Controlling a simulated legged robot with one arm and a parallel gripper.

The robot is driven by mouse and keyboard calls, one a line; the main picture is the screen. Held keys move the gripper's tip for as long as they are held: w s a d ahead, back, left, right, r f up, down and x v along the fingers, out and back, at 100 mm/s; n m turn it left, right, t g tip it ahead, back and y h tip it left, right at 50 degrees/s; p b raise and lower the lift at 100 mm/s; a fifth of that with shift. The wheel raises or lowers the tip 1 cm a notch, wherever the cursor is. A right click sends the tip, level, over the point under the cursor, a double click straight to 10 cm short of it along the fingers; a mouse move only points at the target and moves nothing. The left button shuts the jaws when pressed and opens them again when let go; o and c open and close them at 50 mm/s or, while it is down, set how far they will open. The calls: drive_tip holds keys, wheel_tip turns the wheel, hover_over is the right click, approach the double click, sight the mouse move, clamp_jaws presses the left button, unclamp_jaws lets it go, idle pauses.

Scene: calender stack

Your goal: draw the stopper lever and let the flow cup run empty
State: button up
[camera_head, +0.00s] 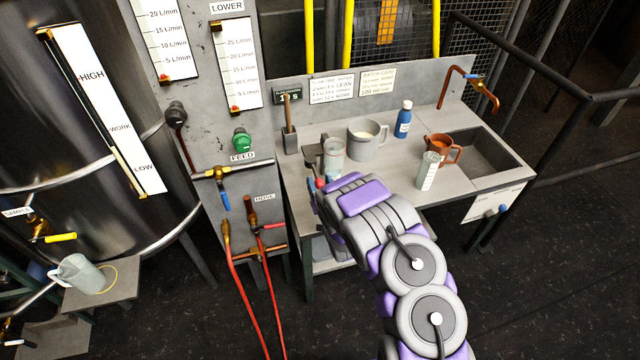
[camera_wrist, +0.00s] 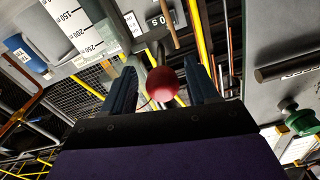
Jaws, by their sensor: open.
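The flow cup looks to be the small clear-and-grey vessel (camera_head: 332,150) at the grey stand at the bench's left end; my arm partly hides its lower part. The stopper lever's red ball knob (camera_head: 320,183) shows just below it, beside my gripper (camera_head: 322,192), whose fingers are mostly hidden there. In the wrist view the red knob (camera_wrist: 162,84) sits between the two dark fingers of my gripper (camera_wrist: 159,72). The fingers stand apart, with gaps beside the knob. I cannot tell the level in the cup.
On the bench (camera_head: 300,165) stand a grey mug (camera_head: 367,140), a blue bottle (camera_head: 404,120), a graduated beaker (camera_head: 427,172) and an orange jug (camera_head: 447,148) by the sink (camera_head: 485,155). A small timer display (camera_head: 288,96) is behind. The gauge panel (camera_head: 200,110) rises close on the left.

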drive_tip(key=shift+s, duration=0.15)
drive_tip(key=p+v, duration=0.2)
drive_tip(key=v, duration=1.5)
drive_tip(key=shift+p, duration=0.3)
drive_tip(key=shift+a+f, duration=0.1)
drive_tip(key=shift+f, duration=0.05)
idle(0.4)
